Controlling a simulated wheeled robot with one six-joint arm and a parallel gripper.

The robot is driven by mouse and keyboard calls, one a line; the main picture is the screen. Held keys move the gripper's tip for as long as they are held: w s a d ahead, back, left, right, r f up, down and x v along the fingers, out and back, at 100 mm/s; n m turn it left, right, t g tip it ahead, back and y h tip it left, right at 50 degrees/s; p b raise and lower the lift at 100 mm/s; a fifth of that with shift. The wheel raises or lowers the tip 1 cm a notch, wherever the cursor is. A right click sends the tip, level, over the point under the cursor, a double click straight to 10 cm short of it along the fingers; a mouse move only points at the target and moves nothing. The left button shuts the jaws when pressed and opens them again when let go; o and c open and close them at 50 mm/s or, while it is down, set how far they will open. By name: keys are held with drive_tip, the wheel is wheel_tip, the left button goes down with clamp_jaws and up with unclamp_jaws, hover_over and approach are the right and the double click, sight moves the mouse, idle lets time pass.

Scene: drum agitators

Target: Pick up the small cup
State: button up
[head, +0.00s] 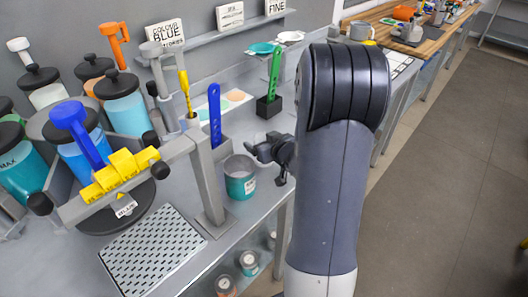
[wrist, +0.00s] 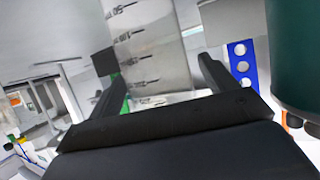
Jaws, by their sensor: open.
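A small pale cup (wrist: 155,55) with dark graduation marks stands out in the wrist view, and its top end runs out of the frame. My gripper (wrist: 160,68) is open, with one finger on each side of this cup. I cannot tell whether the fingers touch it. I cannot make out the pale cup in the head view; my arm hides part of that area.
A dark teal container (wrist: 296,55) is close at the right in the wrist view. A blue strip with holes (head: 214,115) and a green one (head: 274,75) stand behind. A grey post (head: 205,180) and a perforated plate (head: 152,250) are at the left.

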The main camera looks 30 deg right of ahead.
drive_tip(key=shift+w+f, duration=0.25)
drive_tip(key=shift+w, duration=0.35)
drive_tip(key=shift+c, duration=0.2)
drive_tip(key=c, duration=1)
drive_tip(key=shift+c, duration=0.2)
drive_tip(key=shift+r, duration=0.15)
